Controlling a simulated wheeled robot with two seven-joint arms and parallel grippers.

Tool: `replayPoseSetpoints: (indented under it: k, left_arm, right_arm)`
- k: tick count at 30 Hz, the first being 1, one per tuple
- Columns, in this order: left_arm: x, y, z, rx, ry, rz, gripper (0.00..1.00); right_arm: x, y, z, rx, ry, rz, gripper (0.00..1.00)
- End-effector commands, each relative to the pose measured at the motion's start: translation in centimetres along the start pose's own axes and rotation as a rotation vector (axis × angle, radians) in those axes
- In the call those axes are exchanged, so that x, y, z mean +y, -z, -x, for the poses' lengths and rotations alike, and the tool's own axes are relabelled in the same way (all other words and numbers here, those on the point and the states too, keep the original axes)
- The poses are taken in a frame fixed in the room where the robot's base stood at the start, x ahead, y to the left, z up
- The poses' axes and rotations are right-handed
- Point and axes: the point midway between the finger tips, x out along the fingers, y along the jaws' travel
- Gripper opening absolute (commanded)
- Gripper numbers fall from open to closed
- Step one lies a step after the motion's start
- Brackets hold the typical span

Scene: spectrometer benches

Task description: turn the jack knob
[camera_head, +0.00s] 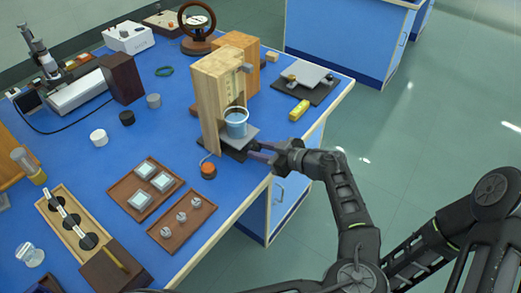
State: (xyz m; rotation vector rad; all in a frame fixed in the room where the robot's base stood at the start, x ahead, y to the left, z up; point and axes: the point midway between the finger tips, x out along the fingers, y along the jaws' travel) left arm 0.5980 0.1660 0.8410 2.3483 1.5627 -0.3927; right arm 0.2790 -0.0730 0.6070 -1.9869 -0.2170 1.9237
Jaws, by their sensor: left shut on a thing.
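A beaker of blue liquid (236,122) stands upright on the plate, in front of a tall pale wooden stand (208,100). My left gripper (256,151) reaches in from the right at the jack's side, low beside the plate. Its jaws are shut on the jack knob, which the fingers mostly hide. My right gripper is out of view; only part of an arm shows at the right edge.
A small orange-topped puck (208,170) sits just left of the jack. A yellow block (299,110) and a grey plate on a dark base (311,75) lie behind my arm. Brown trays (165,236) fill the near bench. Open floor lies right of the bench.

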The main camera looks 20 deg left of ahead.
Motion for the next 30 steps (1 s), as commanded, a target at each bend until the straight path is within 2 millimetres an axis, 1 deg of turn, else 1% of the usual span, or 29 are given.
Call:
replayPoseSetpoints:
  k: [1, 5, 6, 17, 23, 30]
  left_arm:
    - [0.0, 0.0, 0.0, 0.000, 0.000, 0.000, 0.11]
    - [0.0, 0.0, 0.0, 0.000, 0.000, 0.000, 0.01]
    - [0.0, 0.0, 0.0, 0.000, 0.000, 0.000, 0.00]
    - [0.0, -0.1, -0.1, -0.001, 0.011, -0.021, 0.00]
    - [0.1, -0.3, -0.1, -0.002, 0.039, -0.092, 0.00]
    - [0.2, -0.4, -0.2, -0.003, 0.100, -0.238, 0.00]
  right_arm:
    - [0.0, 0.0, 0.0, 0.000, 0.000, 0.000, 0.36]
    - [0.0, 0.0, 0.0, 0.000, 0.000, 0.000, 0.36]
    - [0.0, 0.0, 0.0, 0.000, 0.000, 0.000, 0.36]
    - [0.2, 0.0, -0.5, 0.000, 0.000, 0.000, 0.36]
    - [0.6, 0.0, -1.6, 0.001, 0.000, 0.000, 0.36]
    - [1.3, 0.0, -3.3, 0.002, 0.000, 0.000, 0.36]
